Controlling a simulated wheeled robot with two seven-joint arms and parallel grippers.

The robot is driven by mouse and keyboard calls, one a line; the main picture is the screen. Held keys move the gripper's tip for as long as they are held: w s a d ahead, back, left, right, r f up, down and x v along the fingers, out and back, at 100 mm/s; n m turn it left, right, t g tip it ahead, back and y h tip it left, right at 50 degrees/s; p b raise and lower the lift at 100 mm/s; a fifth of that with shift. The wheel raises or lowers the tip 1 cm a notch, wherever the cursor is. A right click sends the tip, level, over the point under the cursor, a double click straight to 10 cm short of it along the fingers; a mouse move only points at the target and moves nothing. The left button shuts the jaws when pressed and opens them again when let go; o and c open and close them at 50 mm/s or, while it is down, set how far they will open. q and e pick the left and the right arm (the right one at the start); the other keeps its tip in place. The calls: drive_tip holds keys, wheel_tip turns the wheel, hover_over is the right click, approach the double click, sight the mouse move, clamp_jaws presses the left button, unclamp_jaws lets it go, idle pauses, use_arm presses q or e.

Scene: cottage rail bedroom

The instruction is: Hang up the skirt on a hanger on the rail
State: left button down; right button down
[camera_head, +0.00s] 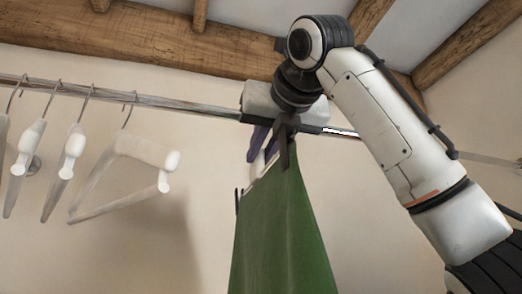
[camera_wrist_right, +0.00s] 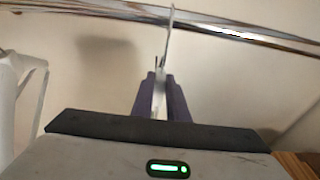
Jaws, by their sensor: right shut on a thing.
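My right gripper (camera_head: 262,147) is high in front of the rail (camera_head: 190,105), shut on a white hanger (camera_head: 258,166). The green skirt (camera_head: 280,235) hangs down below this hanger and my gripper. In the right wrist view, the purple fingers (camera_wrist_right: 160,97) close on the hanger (camera_wrist_right: 159,92), and its thin hook (camera_wrist_right: 169,35) rises in front of or at the rail (camera_wrist_right: 215,25). I cannot tell whether the hook is over the rail. My gripper's body hides that part of the rail in the head view. My left gripper is not in view.
Several empty white hangers (camera_head: 120,165) hang on the rail at the left, clear of the skirt. Wooden beams (camera_head: 150,40) run above the rail. The wall stands behind. The rail between the nearest empty hanger and my gripper is free.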

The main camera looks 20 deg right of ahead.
drive_tip(key=c, duration=1.6)
unclamp_jaws()
drive_tip(key=shift+f, duration=0.1)
drive_tip(key=shift+c, duration=0.2)
drive_tip(key=shift+f, duration=0.1)
drive_tip(key=shift+s, duration=0.1)
drive_tip(key=s, duration=0.3)
drive_tip(key=s+r, duration=0.1)
drive_tip(key=s, duration=0.2)
drive_tip(key=s+a+b, duration=0.1)
drive_tip(key=s, duration=0.3)
drive_tip(key=shift+r, duration=0.35)
